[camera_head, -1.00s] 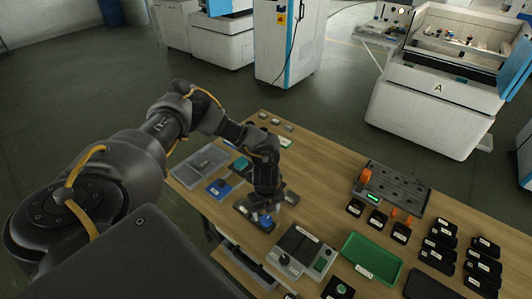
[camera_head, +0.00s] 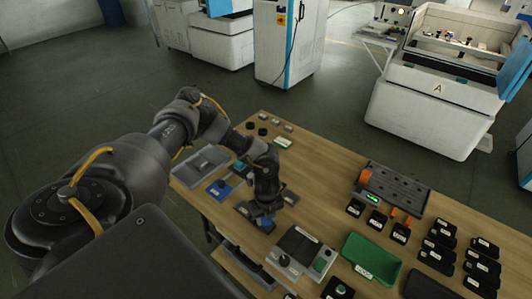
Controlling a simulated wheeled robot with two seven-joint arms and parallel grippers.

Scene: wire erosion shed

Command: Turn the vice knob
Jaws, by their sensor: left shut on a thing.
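My left gripper (camera_head: 262,210) points down over a small dark vice (camera_head: 243,208) with blue parts near the table's front left edge. It is shut on the vice knob, which its fingers mostly hide. A blue part (camera_head: 266,224) shows just below the fingertips. The knob's angle cannot be made out. My right gripper is not in view.
The wooden table (camera_head: 320,165) holds a grey tray (camera_head: 197,172) and a blue block (camera_head: 219,189) to the left. A grey control box (camera_head: 298,246), a green tray (camera_head: 372,258) and several black blocks lie to the right. Bare wood is free behind the gripper.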

